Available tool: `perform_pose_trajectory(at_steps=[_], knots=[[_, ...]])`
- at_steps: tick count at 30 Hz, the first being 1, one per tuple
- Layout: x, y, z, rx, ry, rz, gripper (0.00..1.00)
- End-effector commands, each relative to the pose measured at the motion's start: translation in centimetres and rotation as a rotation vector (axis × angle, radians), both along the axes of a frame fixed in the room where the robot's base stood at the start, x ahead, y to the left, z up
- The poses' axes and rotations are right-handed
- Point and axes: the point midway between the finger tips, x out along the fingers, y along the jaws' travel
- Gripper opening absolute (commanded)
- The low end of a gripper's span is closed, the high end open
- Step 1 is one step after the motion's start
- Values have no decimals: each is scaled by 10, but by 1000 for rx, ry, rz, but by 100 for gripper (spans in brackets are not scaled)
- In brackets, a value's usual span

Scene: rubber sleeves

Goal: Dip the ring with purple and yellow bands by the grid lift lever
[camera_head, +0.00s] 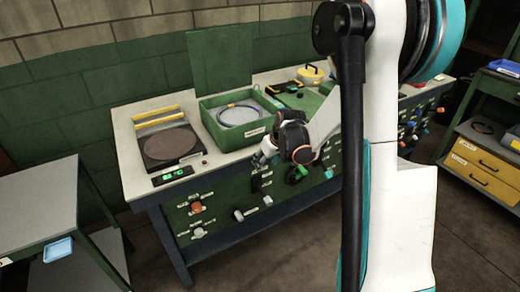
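My gripper (264,158) is in front of the workbench's front edge, near the green box's front. Its fingertips are small and partly merged with the background, so I cannot tell whether they are open or shut. An open green box (222,141) with a raised lid stands on the bench. A bluish ring or coil (240,109) lies inside it; purple and yellow bands cannot be made out.
A scale-like device (168,171) with a green display sits before a dark plate (172,144) at the bench's left. A grey side table (40,200) stands left. A shelf with yellow drawers (484,170) stands right. My arm hides the bench's right part. Floor is clear in front.

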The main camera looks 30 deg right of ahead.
Motion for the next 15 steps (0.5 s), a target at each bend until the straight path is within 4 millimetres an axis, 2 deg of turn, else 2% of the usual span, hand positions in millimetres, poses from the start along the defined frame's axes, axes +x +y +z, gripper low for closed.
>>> perform_pose_trajectory(at_steps=[9, 15], knots=[[-10, 24, 44, -41, -42, -10, 48], [-17, 34, 64, -61, -65, -15, 48]])
